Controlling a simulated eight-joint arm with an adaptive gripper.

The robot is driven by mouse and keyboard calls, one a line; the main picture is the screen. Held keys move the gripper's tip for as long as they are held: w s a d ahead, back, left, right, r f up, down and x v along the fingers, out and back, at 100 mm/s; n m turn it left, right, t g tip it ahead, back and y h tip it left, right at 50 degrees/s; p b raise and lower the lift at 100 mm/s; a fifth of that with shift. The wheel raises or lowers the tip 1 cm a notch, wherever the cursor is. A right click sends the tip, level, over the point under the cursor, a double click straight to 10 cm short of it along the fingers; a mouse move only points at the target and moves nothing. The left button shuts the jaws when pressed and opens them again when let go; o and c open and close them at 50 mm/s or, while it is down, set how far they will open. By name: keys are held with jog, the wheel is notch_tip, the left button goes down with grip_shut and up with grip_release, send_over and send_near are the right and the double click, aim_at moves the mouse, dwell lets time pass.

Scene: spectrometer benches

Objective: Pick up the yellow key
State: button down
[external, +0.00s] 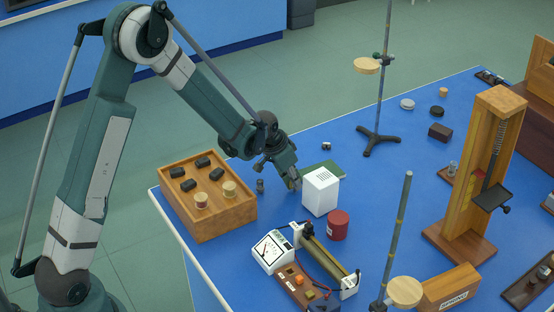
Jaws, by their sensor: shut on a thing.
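My gripper (292,183) is low over the blue bench, just left of a white box (321,192). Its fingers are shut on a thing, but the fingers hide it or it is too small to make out. I cannot tell whether it is the yellow key. A small orange-yellow block (290,270) sits on a brown wooden board beside the meter, apart from my gripper; I cannot tell whether it is a key.
A wooden tray (222,222) with black and light pieces stands left of my gripper. A small grey weight (260,186) stands between them. A red cylinder (338,226), a meter (273,251) and a stand (378,138) are nearby.

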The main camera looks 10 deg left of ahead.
jog(key=shift+r, duration=0.15)
jog(key=shift+r+p, duration=0.6)
jog(key=shift+r, duration=4.3)
